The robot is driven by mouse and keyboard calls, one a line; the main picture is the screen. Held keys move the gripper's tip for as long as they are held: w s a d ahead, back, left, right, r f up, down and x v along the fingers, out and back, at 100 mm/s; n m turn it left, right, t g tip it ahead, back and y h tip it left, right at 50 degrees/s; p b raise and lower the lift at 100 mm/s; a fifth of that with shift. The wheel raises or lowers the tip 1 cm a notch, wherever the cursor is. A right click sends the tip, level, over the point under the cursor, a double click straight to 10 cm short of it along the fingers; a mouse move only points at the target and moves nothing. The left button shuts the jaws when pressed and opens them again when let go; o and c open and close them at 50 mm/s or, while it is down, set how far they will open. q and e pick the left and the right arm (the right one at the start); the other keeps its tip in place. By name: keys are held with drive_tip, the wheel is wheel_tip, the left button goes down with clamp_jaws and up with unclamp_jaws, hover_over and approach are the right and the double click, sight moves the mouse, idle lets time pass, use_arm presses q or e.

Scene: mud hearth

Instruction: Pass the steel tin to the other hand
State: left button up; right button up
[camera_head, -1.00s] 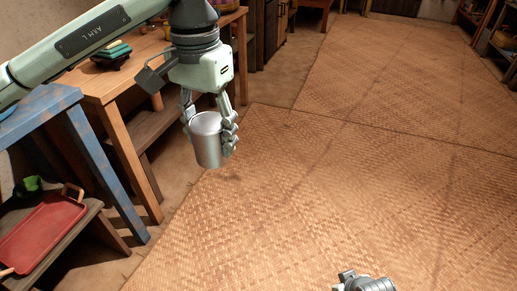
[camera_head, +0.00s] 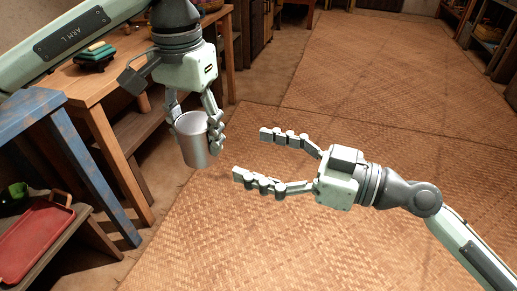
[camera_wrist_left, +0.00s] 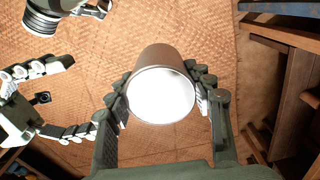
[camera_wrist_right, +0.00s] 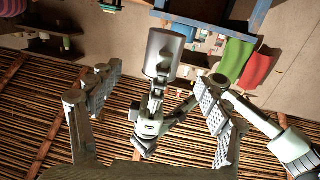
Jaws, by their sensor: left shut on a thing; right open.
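The steel tin (camera_head: 196,141) is a plain grey cylinder held upright in the air above the woven mat. My left gripper (camera_head: 196,122) points down and is shut on the tin, with a finger on each side. The tin (camera_wrist_left: 162,92) also sits between both fingers in the left wrist view. My right gripper (camera_head: 250,155) is open and empty, its fingers pointing left at the tin with a gap between. In the right wrist view the tin (camera_wrist_right: 163,55) shows ahead, between and beyond the open fingers.
A wooden table (camera_head: 92,88) and a blue table (camera_head: 35,108) stand at the left. A red tray (camera_head: 35,240) lies on a low shelf at the lower left. The woven mat (camera_head: 350,100) is clear floor beneath both grippers.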

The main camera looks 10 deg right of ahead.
sight(193, 134)
drive_tip(key=shift+y, duration=0.3)
drive_tip(key=x, duration=0.8)
drive_tip(key=r+x, duration=0.1)
drive_tip(key=x, duration=0.3)
drive_tip(key=shift+s+a+r, duration=0.1)
drive_tip(key=shift+s+a, duration=0.15)
drive_tip(key=shift+s, duration=0.1)
drive_tip(key=c, duration=1.1)
use_arm(q)
drive_tip(key=o, duration=1.2)
use_arm(e)
drive_tip(key=shift+c, duration=0.8)
